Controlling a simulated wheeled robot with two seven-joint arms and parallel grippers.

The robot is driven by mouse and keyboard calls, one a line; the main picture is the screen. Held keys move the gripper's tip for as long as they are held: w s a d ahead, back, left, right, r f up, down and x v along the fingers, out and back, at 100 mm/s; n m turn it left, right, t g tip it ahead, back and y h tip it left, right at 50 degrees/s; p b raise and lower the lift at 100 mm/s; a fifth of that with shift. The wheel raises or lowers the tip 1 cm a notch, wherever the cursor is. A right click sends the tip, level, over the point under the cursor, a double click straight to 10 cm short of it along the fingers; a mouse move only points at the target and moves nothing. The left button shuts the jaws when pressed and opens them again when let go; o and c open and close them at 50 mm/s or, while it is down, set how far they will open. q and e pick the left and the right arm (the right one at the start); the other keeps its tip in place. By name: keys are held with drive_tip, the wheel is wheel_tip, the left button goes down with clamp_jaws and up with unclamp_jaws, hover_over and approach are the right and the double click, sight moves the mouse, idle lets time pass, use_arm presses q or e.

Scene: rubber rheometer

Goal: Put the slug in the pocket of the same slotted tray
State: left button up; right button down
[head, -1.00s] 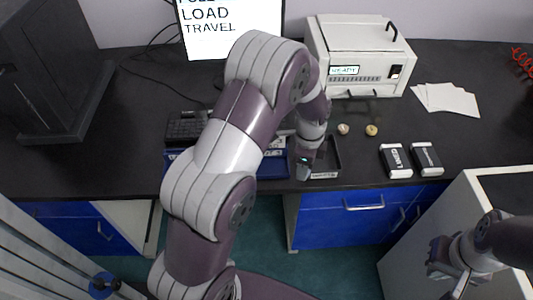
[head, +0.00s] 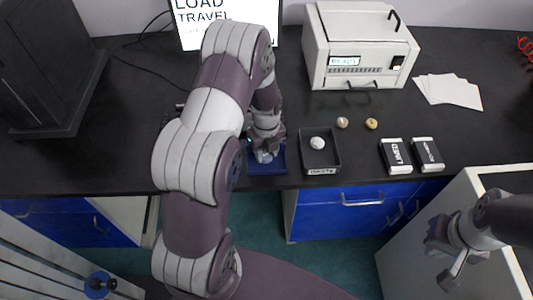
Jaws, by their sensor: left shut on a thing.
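My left gripper (head: 265,156) is shut, low over the blue slotted tray (head: 280,168) near the front edge of the desk. What it holds, apparently the slug, is mostly hidden by its fingers, and I cannot make out the pocket beneath it. My arm hides the left part of the blue tray. Another pale, rounded lump (head: 317,143) lies in a dark, labelled open tray (head: 335,165) just to the right. My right gripper (head: 443,258) is empty, fingers apart, beside the white cabinet at the lower right.
A white instrument (head: 360,45) reading READY stands at the back. Two small tan pieces (head: 342,122) (head: 371,124) lie before it. Two dark labelled packs (head: 396,156) (head: 427,154) and white sheets (head: 450,91) lie to the right. A monitor (head: 225,22) stands behind my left arm.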

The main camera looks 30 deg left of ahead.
sight(267, 156)
use_arm(q)
drive_tip(key=shift+f, duration=1)
drive_tip(key=shift+f, duration=0.1)
drive_tip(key=o, duration=1)
wheel_tip(267, 156, up, 12)
drive_tip(key=s+d+r+n, duration=0.1)
drive_tip(key=s+n, duration=0.3)
drive_tip(key=n, duration=0.4)
drive_tip(key=s+d+r+n+t, duration=0.1)
drive_tip(key=s+d+n, duration=0.3)
drive_tip(key=n, duration=0.4)
drive_tip(key=s+d+r+n, duration=0.2)
drive_tip(key=s+n, duration=0.3)
drive_tip(key=n, duration=0.4)
drive_tip(key=shift+s+d+r+b, duration=0.3)
drive_tip(key=shift+s+d+b, duration=0.1)
drive_tip(key=shift+d, duration=0.25)
